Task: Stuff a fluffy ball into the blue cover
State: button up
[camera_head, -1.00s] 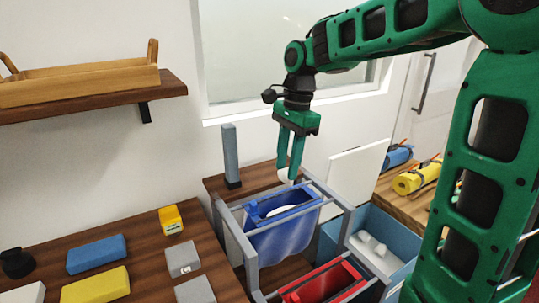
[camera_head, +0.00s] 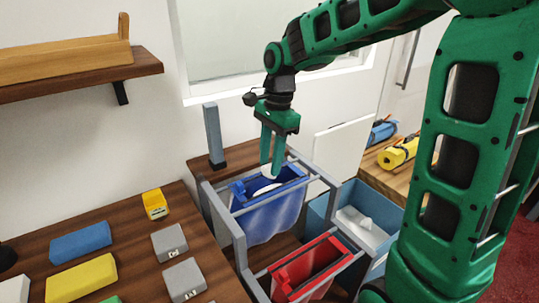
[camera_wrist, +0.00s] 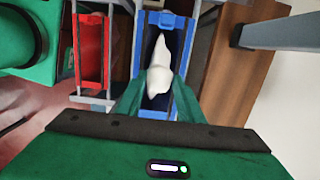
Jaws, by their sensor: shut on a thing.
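The blue cover (camera_head: 270,218) hangs open from a grey frame, with a blue rim around its mouth. My gripper (camera_head: 270,172) points down over the back part of that mouth. It is shut on a white fluffy ball (camera_wrist: 160,68), which shows between the fingertips in the wrist view. In the wrist view the ball looks drawn out long and lies over the dark opening of the blue cover (camera_wrist: 143,60). Something white also shows inside the cover's mouth in the head view; I cannot tell whether it is a separate ball.
A red cover (camera_head: 308,270) hangs in the same grey frame (camera_head: 237,240), nearer the front. A blue bin (camera_head: 383,200) with white pieces stands to the right. A grey post (camera_head: 214,135) rises behind left. Coloured blocks lie on the wooden counter (camera_head: 130,235).

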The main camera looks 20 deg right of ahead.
jog(key=shift+s+f, duration=0.1)
dwell(0.8)
jog(key=o, duration=1.3)
jog(key=shift+r, duration=3)
jog(key=s+d+f+n, duration=0.2)
jog(key=s+d, duration=0.3)
jog(key=s, duration=0.3)
jog(key=s+d+f+n, duration=0.3)
jog(key=s+d, duration=0.3)
jog(key=s, duration=0.3)
jog(key=s+d+f+n+h, duration=0.1)
jog(key=s+d+f+n, duration=0.2)
jog(key=s+d, duration=0.3)
jog(key=s+n, duration=0.1)
jog(key=s, duration=0.2)
jog(key=shift+d+f, duration=0.15)
jog(key=shift+f, duration=0.1)
